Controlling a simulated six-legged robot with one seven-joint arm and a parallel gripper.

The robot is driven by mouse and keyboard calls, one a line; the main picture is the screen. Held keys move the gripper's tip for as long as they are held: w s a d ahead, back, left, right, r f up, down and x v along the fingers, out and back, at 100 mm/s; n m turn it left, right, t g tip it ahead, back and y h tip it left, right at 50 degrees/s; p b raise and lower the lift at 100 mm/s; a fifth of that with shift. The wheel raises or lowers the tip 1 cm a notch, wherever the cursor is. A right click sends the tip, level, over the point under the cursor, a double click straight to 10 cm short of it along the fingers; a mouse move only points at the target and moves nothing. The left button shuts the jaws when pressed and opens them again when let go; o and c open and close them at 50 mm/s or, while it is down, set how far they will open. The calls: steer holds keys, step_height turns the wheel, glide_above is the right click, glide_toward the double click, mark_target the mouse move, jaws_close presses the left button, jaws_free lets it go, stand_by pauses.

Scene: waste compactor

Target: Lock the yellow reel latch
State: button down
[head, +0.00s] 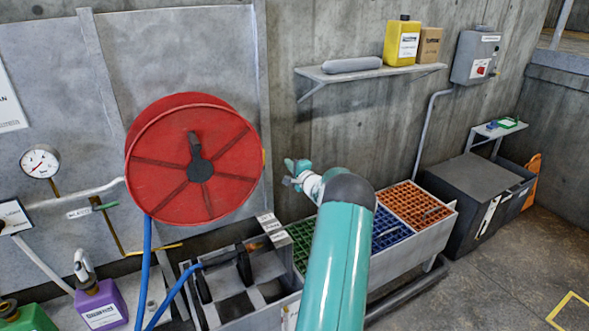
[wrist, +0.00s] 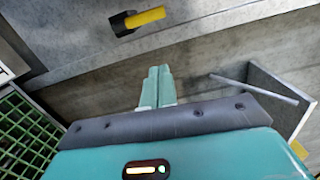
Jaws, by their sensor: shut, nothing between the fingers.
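The red hose reel (head: 160,150) is mounted on the wall panel at left in the head view, with a dark crank at its centre. A small bit of yellow, likely the yellow reel latch (head: 264,157), shows at its right edge. In the wrist view the latch (wrist: 146,17) is a yellow bar on a black mount, near the top. My gripper (head: 289,172) is to the right of the reel, apart from the latch. In the wrist view my gripper (wrist: 159,72) has its teal fingers together and empty, below the latch. I cannot tell the latch's state.
A wall shelf (head: 372,74) holds a grey roll, a yellow jug (head: 402,42) and a box. Bins with green, blue and orange grates (head: 415,204) stand below my arm. A blue hose (head: 147,260) hangs from the reel. The wall between reel and shelf is clear.

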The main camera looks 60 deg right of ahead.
steer(key=shift+v, duration=1.35)
steer(key=shift+d, duration=0.15)
